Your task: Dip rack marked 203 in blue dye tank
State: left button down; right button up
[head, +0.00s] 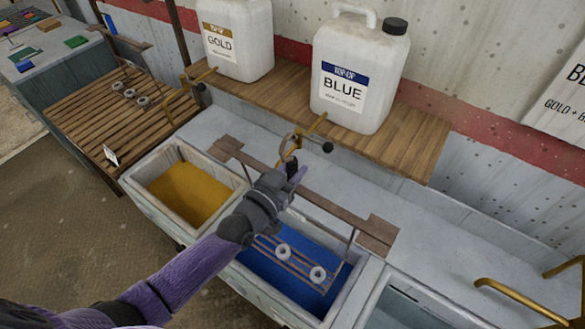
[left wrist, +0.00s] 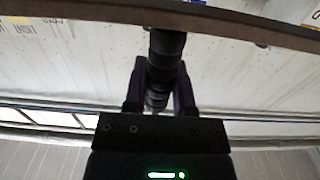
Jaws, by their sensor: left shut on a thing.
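A rack hangs by its brown top bar (head: 335,208) over the blue dye tank (head: 341,306). Its thin lower rods carry white rings (head: 318,273), which show against the blue dye (head: 268,273). I cannot tell whether the rods touch the dye. My left gripper (head: 293,172) is at the middle of the bar, shut on the rack's dark ribbed grip. The left wrist view shows the fingers around this grip (left wrist: 167,52), below the brown bar (left wrist: 230,25). No number is readable on the held rack; the arm hides part of it. My right gripper is out of view.
The gold dye tank (head: 186,193) adjoins on the left, another basin (head: 405,308) on the right. Blue (head: 350,70) and gold (head: 236,45) jugs stand on the shelf behind. Another rack with white rings (head: 130,93) and a tag (head: 111,155) lie on the slatted table (head: 75,110).

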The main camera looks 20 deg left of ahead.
pick_arm(q)
jog(key=shift+r, duration=0.15)
dwell(0.4)
jog(key=shift+p, duration=0.6)
notch_tip(320, 180, down, 18)
jog(key=b, duration=1.6)
jog(key=shift+b, duration=0.35)
dwell(4.1)
